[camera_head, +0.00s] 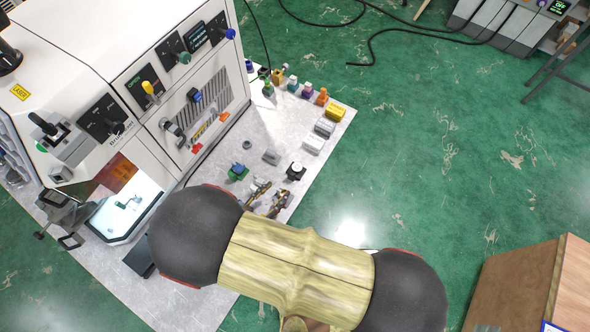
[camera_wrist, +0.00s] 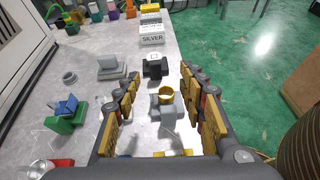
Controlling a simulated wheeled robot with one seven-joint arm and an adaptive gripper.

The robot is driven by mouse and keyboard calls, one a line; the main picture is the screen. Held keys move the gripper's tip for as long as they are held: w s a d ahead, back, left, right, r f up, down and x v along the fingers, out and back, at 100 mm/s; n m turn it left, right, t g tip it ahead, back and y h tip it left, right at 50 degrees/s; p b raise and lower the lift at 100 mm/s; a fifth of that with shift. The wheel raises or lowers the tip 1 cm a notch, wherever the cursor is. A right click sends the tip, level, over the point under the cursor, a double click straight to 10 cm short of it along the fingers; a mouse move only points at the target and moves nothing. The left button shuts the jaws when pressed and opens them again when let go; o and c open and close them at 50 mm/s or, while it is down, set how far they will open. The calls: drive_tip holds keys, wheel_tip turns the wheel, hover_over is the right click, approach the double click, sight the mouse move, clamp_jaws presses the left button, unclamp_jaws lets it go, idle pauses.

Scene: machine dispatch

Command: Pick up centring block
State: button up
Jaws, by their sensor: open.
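Several small blocks could be the centring block, and no label shows which. A grey block with a gold ring on top (camera_wrist: 168,106) is between my fingers in the wrist view; I cannot tell whether it touches them. My gripper (camera_wrist: 160,82) is open and points over the table; in the head view its fingers (camera_head: 265,199) are partly hidden by my arm. A black block with a white top (camera_wrist: 154,67) is just beyond the fingertips, also in the head view (camera_head: 296,171). A grey stepped block (camera_wrist: 111,68) is to the left, also in the head view (camera_head: 271,157).
A green holder with a blue piece (camera_wrist: 64,114) and a small grey ring (camera_wrist: 69,77) are on the left. Boxes marked SILVER (camera_wrist: 151,36) and several coloured pieces stand farther back. A white machine (camera_head: 150,80) borders the table (camera_head: 215,160). Green floor lies right.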

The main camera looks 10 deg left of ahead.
sight(290, 175)
drive_tip(key=shift+s+a+f+n, duration=0.25)
drive_tip(key=shift+s+f+n, duration=0.1)
drive_tip(key=shift+f+n, duration=0.1)
drive_tip(key=shift+w+f+t+y, duration=0.25)
drive_tip(key=shift+t+y, duration=0.05)
drive_tip(key=b+x, duration=0.1)
drive_tip(key=x, duration=1)
drive_tip(key=shift+f, duration=0.1)
drive_tip(key=shift+c, duration=0.5)
clamp_jaws()
